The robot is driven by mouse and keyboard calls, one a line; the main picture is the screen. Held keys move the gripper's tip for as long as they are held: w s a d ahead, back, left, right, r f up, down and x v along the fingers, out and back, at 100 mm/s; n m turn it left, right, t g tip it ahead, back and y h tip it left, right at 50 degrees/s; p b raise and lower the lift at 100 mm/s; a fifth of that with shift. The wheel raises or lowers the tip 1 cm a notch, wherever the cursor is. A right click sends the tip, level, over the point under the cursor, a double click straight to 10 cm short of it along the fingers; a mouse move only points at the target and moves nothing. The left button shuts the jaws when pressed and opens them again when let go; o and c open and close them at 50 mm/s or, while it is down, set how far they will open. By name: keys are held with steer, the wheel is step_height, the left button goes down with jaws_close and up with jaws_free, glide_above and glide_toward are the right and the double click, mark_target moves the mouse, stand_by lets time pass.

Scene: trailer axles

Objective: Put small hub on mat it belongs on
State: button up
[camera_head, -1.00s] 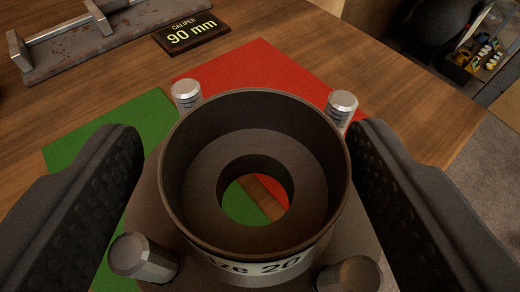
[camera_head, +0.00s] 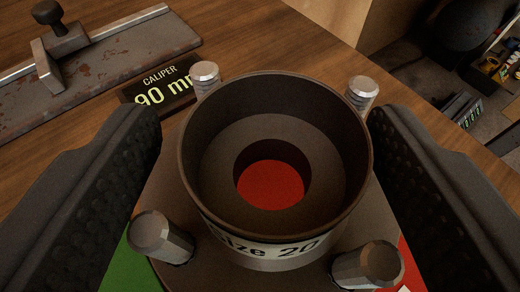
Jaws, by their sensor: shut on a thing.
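My gripper (camera_head: 265,165) is shut on the small hub (camera_head: 300,258), one black padded finger on each side. The hub is a dark round cup with a central bore, bolts around its flange and a label that reads "size 20". Red shows through the bore. The red mat (camera_head: 408,272) shows at the lower right beside the flange. The green mat (camera_head: 128,268) shows at the lower left. The hub hides most of both mats, and I cannot tell its height above them.
A rusty caliper (camera_head: 100,70) lies on the wooden table at the upper left. A black sign (camera_head: 162,88) reading "CALIPER 90 mm" stands by it, partly hidden by the hub's bolt and my left finger. The table edge (camera_head: 410,75) runs along the right, with shelves and floor beyond.

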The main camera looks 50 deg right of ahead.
mark_target(264, 207)
steer(key=shift+d, duration=0.15)
steer(key=shift+f+b, duration=0.55)
steer(key=shift+f, duration=1.15)
steer(key=shift+c, duration=0.2)
steer(key=o, duration=1.9)
steer(key=shift+c, duration=0.2)
steer(key=p+v, duration=0.1)
steer(key=v, duration=1.1)
steer(key=shift+p, duration=0.4)
steer(key=shift+w, duration=0.1)
